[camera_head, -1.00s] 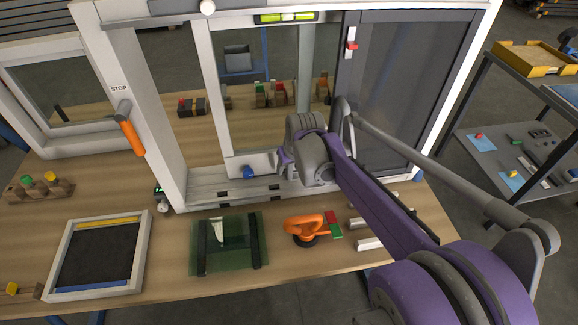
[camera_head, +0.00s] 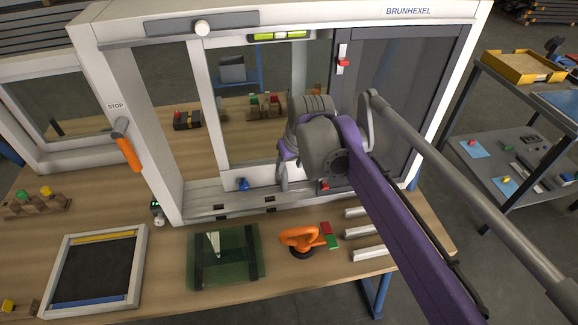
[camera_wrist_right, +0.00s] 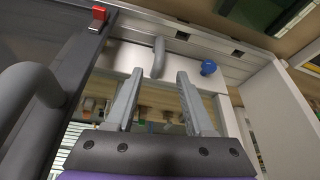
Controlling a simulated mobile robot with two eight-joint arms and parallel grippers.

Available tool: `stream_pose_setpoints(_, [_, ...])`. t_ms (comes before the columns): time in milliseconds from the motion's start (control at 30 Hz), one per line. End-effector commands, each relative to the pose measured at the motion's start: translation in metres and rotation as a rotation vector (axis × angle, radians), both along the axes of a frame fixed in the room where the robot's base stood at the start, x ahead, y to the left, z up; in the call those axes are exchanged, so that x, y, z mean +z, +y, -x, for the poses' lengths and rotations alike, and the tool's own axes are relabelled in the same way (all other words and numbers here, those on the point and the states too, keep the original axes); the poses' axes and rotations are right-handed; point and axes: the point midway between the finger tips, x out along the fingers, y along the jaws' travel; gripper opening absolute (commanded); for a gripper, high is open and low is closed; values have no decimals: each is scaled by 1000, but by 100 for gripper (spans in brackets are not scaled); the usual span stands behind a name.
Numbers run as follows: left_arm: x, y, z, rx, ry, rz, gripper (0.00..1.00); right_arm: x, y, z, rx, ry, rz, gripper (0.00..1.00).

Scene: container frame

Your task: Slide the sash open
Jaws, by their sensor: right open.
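The sash is a glass pane with a white frame (camera_head: 207,105), standing in the middle of a large white window frame (camera_head: 143,95). A grey bar handle (camera_wrist_right: 158,57) on its lower rail shows in the right wrist view. A blue knob (camera_head: 243,184) sits at the rail's left end and also shows in the wrist view (camera_wrist_right: 208,67). My right gripper (camera_wrist_right: 155,85) is open, its fingers on either side of the handle in that picture; contact cannot be told. In the head view its own wrist mostly hides it. My left gripper is out of view.
A dark panel (camera_head: 400,90) with red latches (camera_head: 343,62) fills the frame's right side. An orange-handled lever (camera_head: 128,150) is on the left post. On the bench lie a framed screen (camera_head: 95,270), a glass plate (camera_head: 225,258), an orange suction lifter (camera_head: 300,240) and white bars (camera_head: 368,254).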

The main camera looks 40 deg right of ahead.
Motion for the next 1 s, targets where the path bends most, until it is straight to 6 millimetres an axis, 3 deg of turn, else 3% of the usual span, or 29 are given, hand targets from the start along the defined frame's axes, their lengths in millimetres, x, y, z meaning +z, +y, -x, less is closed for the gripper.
stream_pose_setpoints(267, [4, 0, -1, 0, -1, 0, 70, 0, 0, -1, -11, 2, -1, 53])
stream_pose_setpoints(367, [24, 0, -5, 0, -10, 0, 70, -1, 3, -3, -73, 13, -5, 53])
stream_pose_setpoints(500, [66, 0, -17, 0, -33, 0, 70, -2, 10, -8, -231, 18, -4, 53])
stream_pose_setpoints(633, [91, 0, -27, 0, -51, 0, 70, -3, 14, -11, -346, 6, 3, 53])
stream_pose_setpoints(767, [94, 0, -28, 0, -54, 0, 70, -12, 13, -11, -393, 2, 7, 53])
stream_pose_setpoints(1000, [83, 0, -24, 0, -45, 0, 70, -51, 3, -20, -396, 6, 6, 53])
